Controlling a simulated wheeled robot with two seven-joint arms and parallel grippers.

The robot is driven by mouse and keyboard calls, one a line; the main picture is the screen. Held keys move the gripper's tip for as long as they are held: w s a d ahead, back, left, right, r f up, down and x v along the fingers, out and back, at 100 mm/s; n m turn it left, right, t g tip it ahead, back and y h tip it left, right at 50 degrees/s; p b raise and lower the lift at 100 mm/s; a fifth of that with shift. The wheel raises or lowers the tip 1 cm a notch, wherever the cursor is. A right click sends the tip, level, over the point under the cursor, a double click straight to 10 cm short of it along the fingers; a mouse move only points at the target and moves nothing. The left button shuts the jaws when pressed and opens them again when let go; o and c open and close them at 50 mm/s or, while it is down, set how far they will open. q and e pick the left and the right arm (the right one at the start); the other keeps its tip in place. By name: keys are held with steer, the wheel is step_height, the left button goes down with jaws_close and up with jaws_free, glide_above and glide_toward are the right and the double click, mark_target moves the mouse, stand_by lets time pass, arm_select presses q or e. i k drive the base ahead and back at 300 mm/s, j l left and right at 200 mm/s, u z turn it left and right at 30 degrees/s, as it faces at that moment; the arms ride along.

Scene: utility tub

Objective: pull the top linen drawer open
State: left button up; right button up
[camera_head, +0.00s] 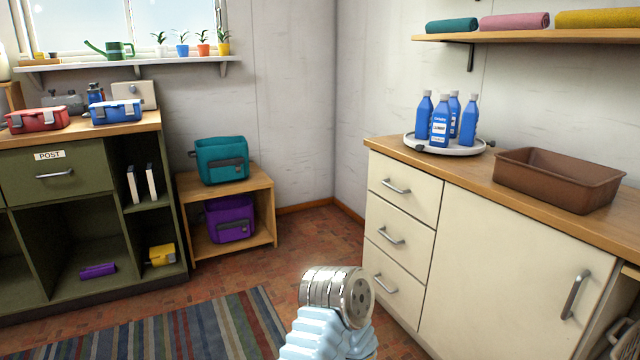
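A cream cabinet (490,266) stands at the right with a stack of three drawers on its left side. Its top drawer (409,203) is shut, flush with the front, and has a grey bar handle (396,187). The middle drawer (396,247) and the bottom drawer (390,290) below it are also shut. No label shows on these drawers. A pale blue, ribbed part of my arm with a metal end shows at the bottom middle, in front of the cabinet and apart from it. No gripper fingers are in view.
Blue bottles (440,122) on a round tray (420,146) and a brown bin (556,180) stand on the cabinet top. A green unit (60,200) with a shut POST drawer stands left. A striped rug (190,330) covers floor; bare floor lies before the drawers.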

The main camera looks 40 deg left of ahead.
mark_target(419, 193)
steer(key=u, duration=0.95)
steer(key=i+j+z, duration=0.35)
steer(key=i+j, duration=0.1)
steer(key=i, duration=0.05)
